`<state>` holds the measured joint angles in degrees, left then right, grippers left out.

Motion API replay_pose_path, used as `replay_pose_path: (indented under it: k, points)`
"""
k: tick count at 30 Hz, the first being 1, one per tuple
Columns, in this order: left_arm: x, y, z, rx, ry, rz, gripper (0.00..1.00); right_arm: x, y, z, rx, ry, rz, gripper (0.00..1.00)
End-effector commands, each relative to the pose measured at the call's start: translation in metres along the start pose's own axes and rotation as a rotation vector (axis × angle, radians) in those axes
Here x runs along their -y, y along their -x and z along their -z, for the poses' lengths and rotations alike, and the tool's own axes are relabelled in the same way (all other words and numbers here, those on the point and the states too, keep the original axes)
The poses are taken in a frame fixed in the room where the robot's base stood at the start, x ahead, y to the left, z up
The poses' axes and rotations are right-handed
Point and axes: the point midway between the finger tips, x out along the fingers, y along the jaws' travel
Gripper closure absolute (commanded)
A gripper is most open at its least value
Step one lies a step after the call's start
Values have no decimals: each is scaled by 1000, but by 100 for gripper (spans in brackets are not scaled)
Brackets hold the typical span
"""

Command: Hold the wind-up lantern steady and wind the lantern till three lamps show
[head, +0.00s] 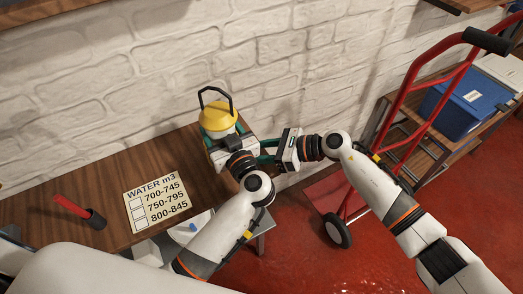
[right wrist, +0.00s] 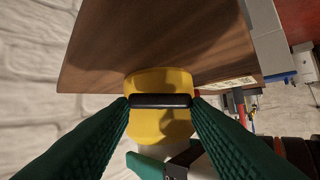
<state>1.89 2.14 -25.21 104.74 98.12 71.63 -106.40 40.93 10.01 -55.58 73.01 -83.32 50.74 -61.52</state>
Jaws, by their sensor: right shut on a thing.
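The wind-up lantern (head: 219,117) stands upright at the right end of the wooden table, with a yellow top, a black carrying loop and a pale body. My left gripper (head: 232,146) is at its front and covers its lower body; whether its jaws are closed is hidden. My right gripper (head: 264,150) comes in from the right at the lantern's side. In the right wrist view its fingertips (right wrist: 160,101) are shut on a black bar, which looks like the crank grip, with the yellow top (right wrist: 160,126) behind. I cannot see any lamps.
A sign reading WATER m3 (head: 157,202) with number ranges lies on the table (head: 60,183). A white brick wall is behind. A red hand truck (head: 398,100) and a blue bin (head: 462,105) stand right.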

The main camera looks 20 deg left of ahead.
Motion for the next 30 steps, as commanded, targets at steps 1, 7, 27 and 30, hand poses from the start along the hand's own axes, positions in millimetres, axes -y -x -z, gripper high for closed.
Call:
replay_pose_path:
  k: [1, 7, 27, 30]
  points:
    - [0, 0, 0, -1, 0, 0, 86, -3, 0, 1, 1, -59, 23, 79]
    - [0, 0, 0, -1, 0, 0, 86, -6, 0, 0, 0, -257, 105, 79]
    - [0, 0, 0, -1, 0, 0, 86, -5, 0, 0, -1, -285, 119, 35]
    - [0, 0, 0, -1, 0, 0, 86, -5, 0, 1, -1, -284, 120, 35]
